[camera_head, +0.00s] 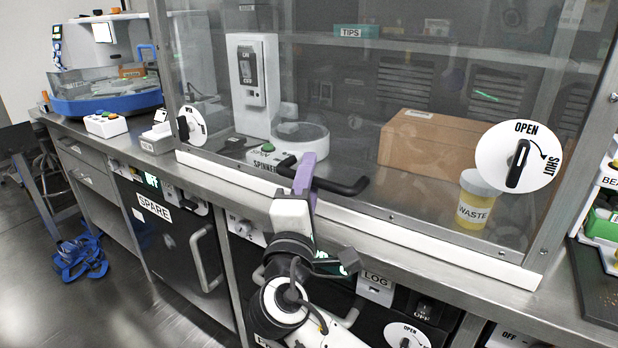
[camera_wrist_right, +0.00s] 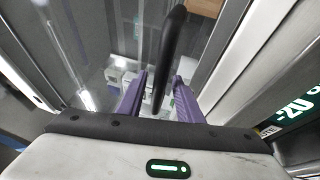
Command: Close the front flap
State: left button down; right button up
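The front flap (camera_head: 400,160) is the large clear pane of the steel-framed cabinet, with a white strip along its bottom edge. I cannot tell whether it is fully against the frame. Its black bar handle (camera_head: 340,187) sits low, left of the middle. My right gripper (camera_head: 305,172) has purple fingers and reaches up to the left part of the handle. In the right wrist view the fingers (camera_wrist_right: 162,88) stand apart, with the handle (camera_wrist_right: 170,45) running between them. I cannot tell whether they touch it. My left gripper is not in view.
A white dial (camera_head: 519,163) marked OPEN and SHUT is at the right, its black knob near OPEN; another dial (camera_head: 191,125) is at the left. A cardboard box (camera_head: 430,145), a waste jar (camera_head: 475,203) and a spinner (camera_head: 290,140) show at the pane. The counter's front edge runs below.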

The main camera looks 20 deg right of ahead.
jog(key=v, duration=1)
jog(key=shift+s+f, duration=0.1)
